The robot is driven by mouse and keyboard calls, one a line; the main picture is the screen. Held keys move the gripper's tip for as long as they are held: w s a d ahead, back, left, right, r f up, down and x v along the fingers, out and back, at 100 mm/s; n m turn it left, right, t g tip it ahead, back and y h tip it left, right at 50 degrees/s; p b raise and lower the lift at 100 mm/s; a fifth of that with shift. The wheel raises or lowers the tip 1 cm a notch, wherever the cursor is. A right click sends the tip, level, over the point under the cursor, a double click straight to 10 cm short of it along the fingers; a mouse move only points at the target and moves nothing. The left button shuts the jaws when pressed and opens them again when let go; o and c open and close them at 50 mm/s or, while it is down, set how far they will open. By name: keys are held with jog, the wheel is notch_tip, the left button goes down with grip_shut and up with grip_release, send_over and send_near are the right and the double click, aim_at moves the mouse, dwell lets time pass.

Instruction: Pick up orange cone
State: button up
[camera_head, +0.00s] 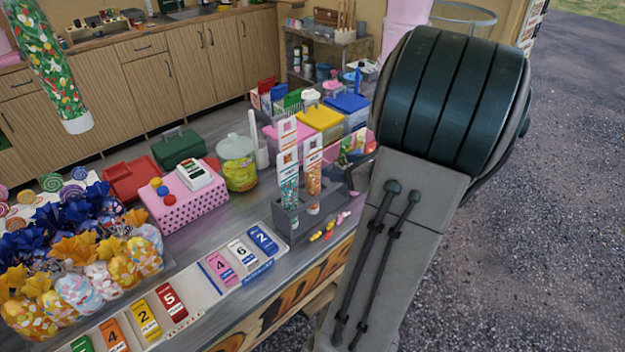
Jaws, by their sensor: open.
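A slim clear pack with orange contents (313,178), which looks like the orange cone, stands upright in a grey holder (290,222) near the counter's front edge. A similar pack with teal contents (289,190) stands just left of it in the same holder. Both have white and coloured tops, and their lower ends are partly hidden by the holder. My arm fills the right of the view, to the right of the holder. My gripper is not in view.
Left of the holder are a pink dotted box (183,205) and a lidded jar (237,163). Numbered cards (221,268) lie along the counter front. Small sweets (330,228) lie right of the holder. Coloured tubs (322,122) stand behind. Wrapped sweet bags (75,290) crowd the left.

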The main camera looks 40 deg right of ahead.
aim_at(315, 161)
jog(key=p+x, duration=0.1)
jog(key=x, duration=1)
jog(key=shift+w+a+f, duration=0.15)
jog(key=shift+a+f, duration=0.05)
jog(key=shift+f, duration=0.05)
jog(key=c, duration=1.1)
jog(key=shift+o, duration=0.2)
jog(key=shift+r, duration=0.15)
notch_tip(315, 161, up, 18)
jog(key=p, duration=0.1)
